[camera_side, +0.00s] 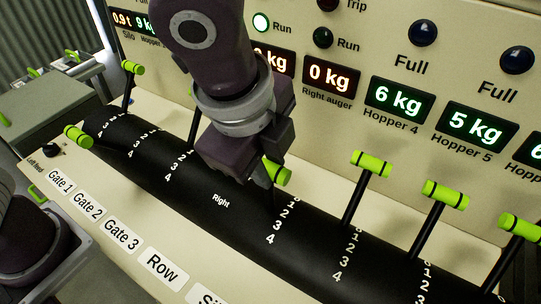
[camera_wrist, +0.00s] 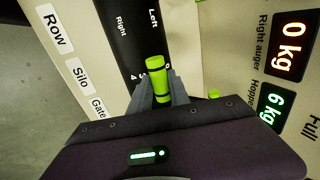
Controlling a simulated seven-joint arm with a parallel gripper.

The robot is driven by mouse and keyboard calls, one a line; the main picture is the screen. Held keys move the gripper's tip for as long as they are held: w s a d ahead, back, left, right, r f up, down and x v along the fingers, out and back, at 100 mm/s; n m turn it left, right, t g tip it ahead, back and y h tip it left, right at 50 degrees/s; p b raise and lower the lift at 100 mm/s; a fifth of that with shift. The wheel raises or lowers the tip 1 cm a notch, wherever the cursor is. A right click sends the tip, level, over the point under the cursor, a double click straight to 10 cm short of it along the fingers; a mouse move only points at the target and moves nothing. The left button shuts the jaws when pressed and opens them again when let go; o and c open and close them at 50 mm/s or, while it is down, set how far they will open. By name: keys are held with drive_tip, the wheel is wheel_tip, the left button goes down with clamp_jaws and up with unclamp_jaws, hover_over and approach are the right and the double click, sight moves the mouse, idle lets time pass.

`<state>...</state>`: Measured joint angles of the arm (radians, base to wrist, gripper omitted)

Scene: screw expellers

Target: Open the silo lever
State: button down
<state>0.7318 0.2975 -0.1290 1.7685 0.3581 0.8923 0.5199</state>
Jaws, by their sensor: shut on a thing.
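My gripper (camera_side: 266,177) is shut on a green-capped lever (camera_side: 280,173) on the black curved drum (camera_side: 222,202). In the wrist view the green cap of this lever (camera_wrist: 156,64) stands between the two grey fingers of my gripper (camera_wrist: 158,88). In that view it lines up roughly with the Silo label (camera_wrist: 80,79) on the cream panel. In the side view its dark stem shows below the fingers, beside numerals. The Silo label is mostly cut off at the side view's bottom edge.
Other green-capped levers stand to the right (camera_side: 371,164) and left (camera_side: 133,68); one at far left (camera_side: 77,136) leans toward the front. A dark stem (camera_side: 194,125) shows left of my gripper. The display panel (camera_side: 300,60) rises close behind.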

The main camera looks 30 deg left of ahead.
drive_tip(key=shift+a+f, duration=0.15)
drive_tip(key=c, duration=1.2)
unclamp_jaws()
drive_tip(key=shift+c, duration=0.2)
